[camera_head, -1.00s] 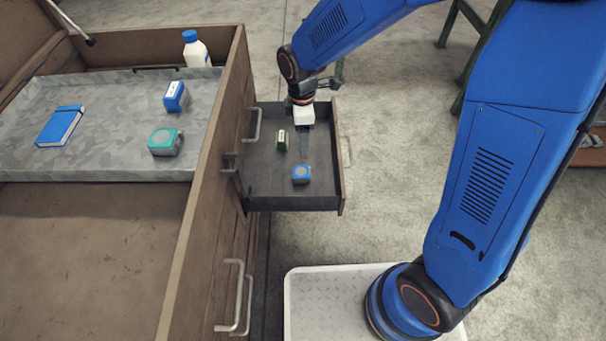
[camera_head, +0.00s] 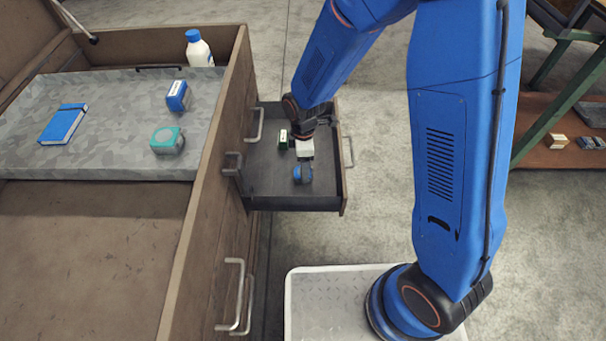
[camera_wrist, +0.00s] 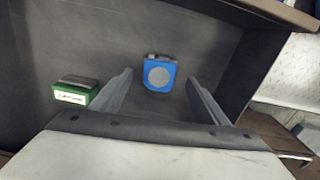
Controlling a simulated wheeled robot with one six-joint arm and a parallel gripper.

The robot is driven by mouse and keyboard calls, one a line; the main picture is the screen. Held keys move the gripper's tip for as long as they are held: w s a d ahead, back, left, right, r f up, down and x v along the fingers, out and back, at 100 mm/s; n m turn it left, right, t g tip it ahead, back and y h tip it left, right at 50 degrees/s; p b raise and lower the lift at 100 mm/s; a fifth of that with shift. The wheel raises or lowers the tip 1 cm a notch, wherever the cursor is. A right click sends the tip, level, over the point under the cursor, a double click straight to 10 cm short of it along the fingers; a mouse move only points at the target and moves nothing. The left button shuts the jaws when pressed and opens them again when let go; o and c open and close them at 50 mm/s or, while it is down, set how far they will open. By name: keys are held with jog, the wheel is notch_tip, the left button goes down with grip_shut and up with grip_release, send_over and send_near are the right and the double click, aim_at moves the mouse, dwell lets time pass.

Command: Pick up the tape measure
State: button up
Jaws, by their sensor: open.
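A blue tape measure (camera_head: 303,174) with a grey round face lies in the open drawer, near its front end in the head view. It also shows in the wrist view (camera_wrist: 159,75), between and beyond my two fingertips. My gripper (camera_head: 305,160) is over the drawer, close to the blue tape measure. In the wrist view, my gripper (camera_wrist: 160,82) has its fingers wide apart with nothing between their pads. The fingertips are partly hidden in the head view.
A small green box (camera_head: 283,139) lies in the drawer (camera_head: 262,185), left of my gripper; it shows in the wrist view (camera_wrist: 76,91). The drawer walls are close around. The tray (camera_head: 110,115) holds a blue notebook (camera_head: 62,125) and a blue box (camera_head: 178,96). A white bottle (camera_head: 198,50) stands behind.

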aim_at(297, 171)
jog(key=shift+f, duration=1.65)
jog(key=c, duration=1.3)
jog(key=shift+r, duration=0.1)
